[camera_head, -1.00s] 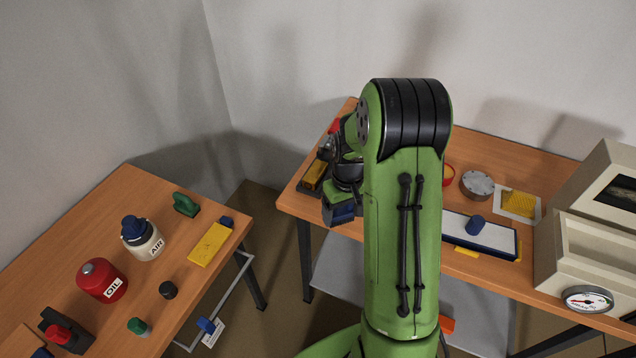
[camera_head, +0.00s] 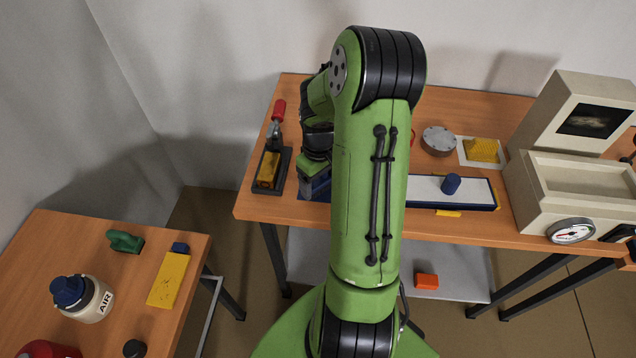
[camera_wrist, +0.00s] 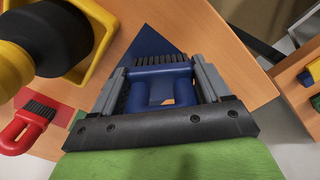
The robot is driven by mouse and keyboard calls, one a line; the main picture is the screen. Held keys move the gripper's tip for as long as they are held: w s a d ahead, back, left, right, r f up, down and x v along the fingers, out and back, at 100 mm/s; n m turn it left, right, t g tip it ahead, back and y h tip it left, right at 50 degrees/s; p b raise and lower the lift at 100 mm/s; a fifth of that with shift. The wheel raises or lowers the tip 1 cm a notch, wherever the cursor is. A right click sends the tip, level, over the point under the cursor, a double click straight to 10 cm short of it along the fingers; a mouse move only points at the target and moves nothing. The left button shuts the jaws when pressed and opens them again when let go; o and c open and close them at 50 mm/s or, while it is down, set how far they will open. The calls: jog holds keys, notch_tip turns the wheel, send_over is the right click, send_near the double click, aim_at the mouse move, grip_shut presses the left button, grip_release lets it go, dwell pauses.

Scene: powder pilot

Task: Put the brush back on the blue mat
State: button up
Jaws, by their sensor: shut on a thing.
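My gripper (camera_wrist: 165,85) is shut on the blue brush (camera_wrist: 172,90), holding its looped handle between the fingers. A row of dark bristles shows at the brush's far end. The blue mat (camera_wrist: 150,42) is on the wooden table just beyond and beneath the brush, partly hidden by brush and fingers. I cannot tell whether the bristles touch it. In the head view, the blue at my gripper (camera_head: 314,185) is near the table's front left edge, and my arm hides much around it.
A red brush (camera_wrist: 28,120) lies on the left in the wrist view, beside a yellow tray (camera_wrist: 75,70) with a black object. In the head view, a black press (camera_head: 270,172) stands left of my gripper. A white tray with blue rim (camera_head: 425,190) lies right.

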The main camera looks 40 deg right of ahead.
jog(key=shift+f, duration=0.3)
jog(key=shift+f, duration=0.15)
jog(key=o, duration=1.1)
